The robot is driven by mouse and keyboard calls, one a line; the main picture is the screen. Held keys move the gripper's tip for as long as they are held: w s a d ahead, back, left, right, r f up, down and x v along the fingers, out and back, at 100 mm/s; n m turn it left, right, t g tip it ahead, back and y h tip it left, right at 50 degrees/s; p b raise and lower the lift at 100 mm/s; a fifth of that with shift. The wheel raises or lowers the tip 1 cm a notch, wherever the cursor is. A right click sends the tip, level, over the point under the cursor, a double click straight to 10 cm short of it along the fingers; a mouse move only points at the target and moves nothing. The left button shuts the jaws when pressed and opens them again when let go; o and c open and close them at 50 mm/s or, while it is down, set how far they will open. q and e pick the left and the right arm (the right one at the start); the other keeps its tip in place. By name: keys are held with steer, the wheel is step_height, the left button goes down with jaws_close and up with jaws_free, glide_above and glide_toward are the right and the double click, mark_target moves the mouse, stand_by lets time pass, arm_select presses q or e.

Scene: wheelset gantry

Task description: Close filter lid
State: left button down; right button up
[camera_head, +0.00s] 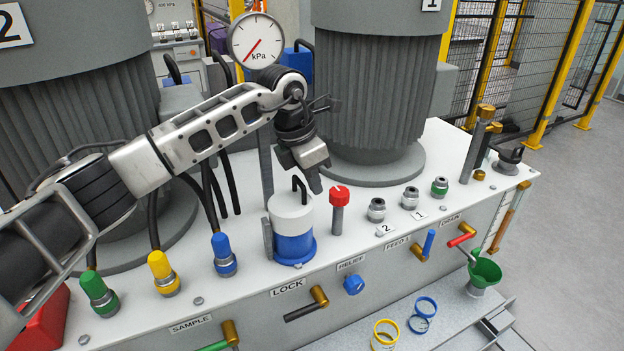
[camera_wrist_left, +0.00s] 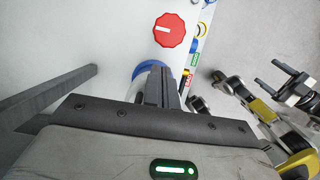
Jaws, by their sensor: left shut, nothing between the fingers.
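The filter (camera_head: 292,246) is a blue canister on the white deck. Its white lid (camera_head: 291,213) has a black loop handle (camera_head: 299,188) and sits on top; I cannot tell whether it is fully seated. My left gripper (camera_head: 316,187) is shut and empty, pointing down just above and right of the lid, close to the handle. In the left wrist view its closed fingers (camera_wrist_left: 172,87) cover most of the filter, leaving a blue and white edge (camera_wrist_left: 150,67). My right gripper (camera_wrist_left: 276,78) shows only there, at the right, with two prongs apart and nothing between.
A red knob (camera_head: 339,196) stands close right of the filter. Blue (camera_head: 223,254), yellow (camera_head: 163,273) and green (camera_head: 100,294) hose connectors line the left. A gauge (camera_head: 255,41) and a large ribbed housing (camera_head: 371,90) stand behind. Valve handles line the front face.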

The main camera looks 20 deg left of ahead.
mark_target(293, 198)
arm_select(q)
steer(key=shift+r, duration=0.15)
steer(key=b+v, duration=0.1)
steer(key=v, duration=1.5)
steer(key=s+d+f+n+g+h, duration=0.1)
steer(key=s+d+f+h, duration=0.25)
steer(key=d+h, duration=0.3)
steer(key=s+d+f+n+g+h, duration=0.1)
steer(key=s+d+f+n+h, duration=0.15)
steer(key=s+d+h, duration=0.4)
steer(key=s+d+f+n+g+h, duration=0.1)
steer(key=d+f+h, duration=0.25)
steer(key=d, duration=0.45)
steer(key=a+f+n+t+y, duration=0.6)
steer(key=n+t, duration=0.3)
steer(key=n, duration=0.7)
steer(key=a+f+n+t+y, duration=0.55)
steer(key=f+n+t, duration=0.3)
steer(key=n, duration=0.65)
steer(key=s+a+f+n+g+y, duration=0.2)
steer(key=s+a+f+n+g, duration=0.1)
steer(key=s+f, duration=0.4)
steer(key=s+a+f+n+g+y, duration=0.2)
steer(key=s+f+n+g, duration=0.1)
steer(key=s+f+n, duration=0.2)
step_height(293, 198, down, 2)
steer(key=shift+s+a+f, duration=0.1)
steer(key=shift+s+a, duration=0.3)
steer(key=shift+s, duration=0.5)
